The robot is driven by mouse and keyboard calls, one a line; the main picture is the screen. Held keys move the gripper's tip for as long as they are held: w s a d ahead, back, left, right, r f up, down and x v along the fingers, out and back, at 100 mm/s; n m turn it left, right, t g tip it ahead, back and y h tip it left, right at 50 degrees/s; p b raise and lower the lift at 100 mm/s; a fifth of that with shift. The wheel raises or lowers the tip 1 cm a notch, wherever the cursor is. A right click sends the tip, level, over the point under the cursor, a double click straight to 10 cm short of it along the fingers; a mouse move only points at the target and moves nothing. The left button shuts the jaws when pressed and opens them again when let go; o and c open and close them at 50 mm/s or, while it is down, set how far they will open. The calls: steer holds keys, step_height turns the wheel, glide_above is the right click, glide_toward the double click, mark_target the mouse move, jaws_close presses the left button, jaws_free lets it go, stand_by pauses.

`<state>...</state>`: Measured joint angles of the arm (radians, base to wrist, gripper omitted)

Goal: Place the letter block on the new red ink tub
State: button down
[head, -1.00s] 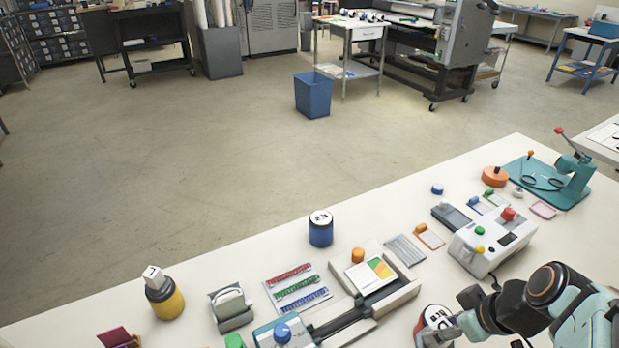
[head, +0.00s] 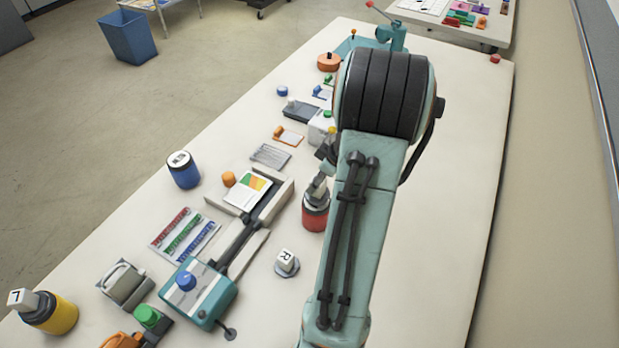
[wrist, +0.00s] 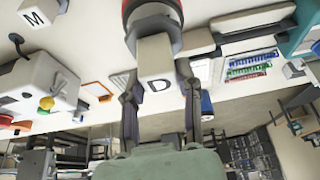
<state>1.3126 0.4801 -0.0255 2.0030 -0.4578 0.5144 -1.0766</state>
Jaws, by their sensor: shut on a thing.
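My gripper (wrist: 159,92) is shut on a pale letter block (wrist: 154,55) marked D, one finger on each side. The block has a dark grey base. The red ink tub (head: 315,218) stands on the bench under my gripper in the head view, and its red edge (wrist: 170,6) shows just beyond the block's base in the wrist view. In the head view the block (head: 318,184) is at the tub's dark top, partly hidden by my gripper (head: 322,168). I cannot tell whether the base rests fully on the tub.
A block marked R (head: 287,261) stands close by on the bench. A slide tray (head: 270,212) with a colour card lies left of the tub. A blue tub (head: 184,174) and a yellow tub (head: 58,316) stand farther left. A block marked M (wrist: 38,14) shows in the wrist view.

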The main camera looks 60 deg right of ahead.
steer(key=shift+f, duration=0.75)
steer(key=shift+f, duration=0.15)
steer(key=c, duration=0.8)
jaws_free()
